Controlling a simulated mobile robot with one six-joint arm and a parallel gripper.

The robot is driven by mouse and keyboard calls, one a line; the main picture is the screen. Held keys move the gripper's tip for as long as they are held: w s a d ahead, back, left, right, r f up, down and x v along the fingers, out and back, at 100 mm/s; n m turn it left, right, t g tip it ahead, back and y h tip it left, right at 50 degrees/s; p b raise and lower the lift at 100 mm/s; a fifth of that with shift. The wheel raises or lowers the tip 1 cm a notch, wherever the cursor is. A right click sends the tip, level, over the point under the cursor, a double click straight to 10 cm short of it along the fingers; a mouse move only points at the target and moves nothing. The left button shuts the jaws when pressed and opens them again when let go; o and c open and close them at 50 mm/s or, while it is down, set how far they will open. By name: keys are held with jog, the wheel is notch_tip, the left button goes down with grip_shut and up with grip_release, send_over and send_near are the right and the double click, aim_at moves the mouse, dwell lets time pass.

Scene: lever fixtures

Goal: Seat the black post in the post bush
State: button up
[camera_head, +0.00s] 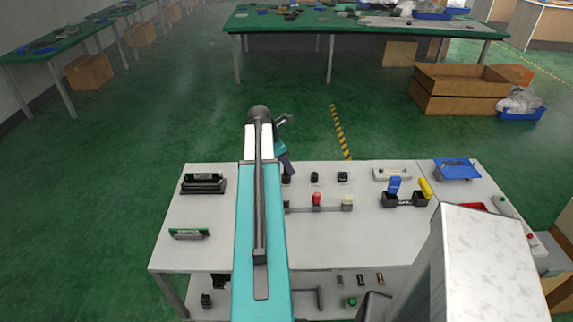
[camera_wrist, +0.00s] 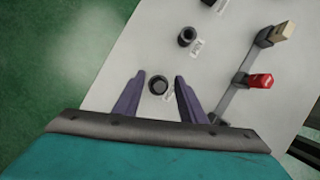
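In the wrist view, a dark round piece (camera_wrist: 158,85) with a lighter top face shows between the two purple fingers of my gripper (camera_wrist: 160,76). The fingers are apart, with pale table showing on both sides of the piece. I cannot tell whether it is the black post alone or the post standing in a holder. A black round bush (camera_wrist: 187,37) with a dark opening and a label stands beyond it. In the head view, my gripper (camera_head: 286,164) points down over a black piece (camera_head: 287,179) at the table's far edge. Two more black pieces (camera_head: 314,177) (camera_head: 342,177) stand to its right.
A rail with a red lever (camera_wrist: 258,80) and a beige lever (camera_wrist: 281,33) lies right of my gripper in the wrist view. In the head view, blue (camera_head: 394,185) and yellow (camera_head: 425,188) levers stand further right.

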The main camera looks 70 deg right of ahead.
jog(key=shift+r, duration=0.15)
jog(key=b+v, duration=0.3)
jog(key=v, duration=1)
jog(key=shift+r, duration=0.25)
jog(key=shift+w+a+f, duration=0.1)
jog(key=shift+w+a, duration=0.05)
jog(key=shift+w, duration=0.1)
dwell(0.7)
